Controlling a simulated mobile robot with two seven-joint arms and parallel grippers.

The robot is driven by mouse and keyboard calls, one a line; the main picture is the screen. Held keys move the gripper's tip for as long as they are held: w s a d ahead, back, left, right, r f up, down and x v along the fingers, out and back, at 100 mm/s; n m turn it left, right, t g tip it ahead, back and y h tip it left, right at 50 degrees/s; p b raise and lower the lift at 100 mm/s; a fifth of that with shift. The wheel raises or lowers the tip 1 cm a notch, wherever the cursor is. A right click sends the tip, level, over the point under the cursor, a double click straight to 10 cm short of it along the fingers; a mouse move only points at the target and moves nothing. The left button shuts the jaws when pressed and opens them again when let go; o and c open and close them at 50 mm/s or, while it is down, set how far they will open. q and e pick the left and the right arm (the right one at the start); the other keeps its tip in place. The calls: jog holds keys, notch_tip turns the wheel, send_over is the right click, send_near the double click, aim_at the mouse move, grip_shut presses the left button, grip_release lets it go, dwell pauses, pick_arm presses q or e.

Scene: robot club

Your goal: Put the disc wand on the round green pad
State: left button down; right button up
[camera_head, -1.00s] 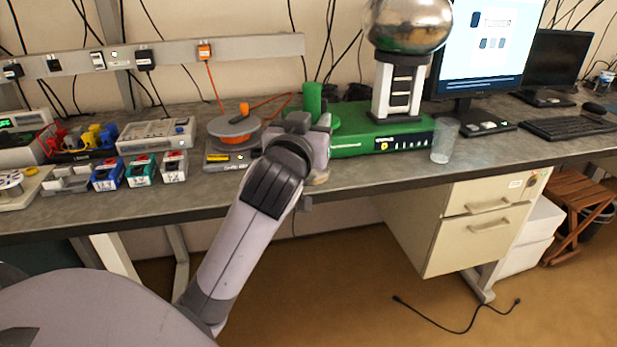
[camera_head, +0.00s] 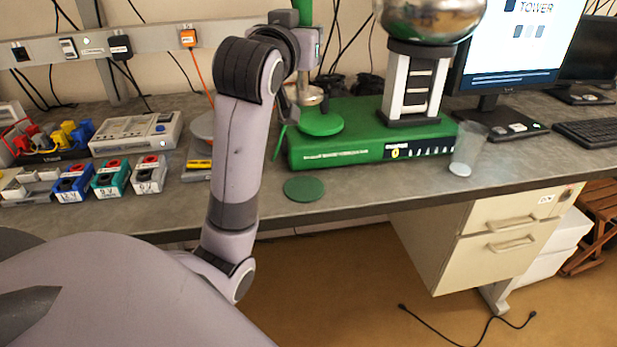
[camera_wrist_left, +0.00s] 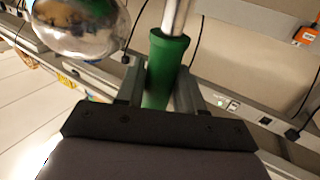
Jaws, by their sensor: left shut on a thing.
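The disc wand has a green handle (camera_head: 304,12) and a pale round metal disc (camera_head: 312,96) at its lower end. My left gripper (camera_head: 304,62) is shut on the wand and holds it upright in the air. In the left wrist view the green handle (camera_wrist_left: 165,65) is between my fingers (camera_wrist_left: 158,95), with a metal rod beyond it. My right gripper is not in view.
The green box (camera_head: 365,140) carries a black-and-white column (camera_head: 413,85) under a shiny metal sphere (camera_head: 430,18), close on the right. A clear cup (camera_head: 467,150) stands at the box's right end. Coloured small boxes (camera_head: 110,178) stand on the left.

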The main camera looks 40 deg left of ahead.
pick_arm(q)
jog(key=shift+f, duration=0.25)
notch_tip(320, 180, down, 19)
jog(key=b, duration=0.4)
jog(key=shift+f, duration=0.2)
jog(key=shift+f, duration=0.1)
jog(key=shift+f, duration=0.1)
jog(key=c, duration=0.7)
grip_release()
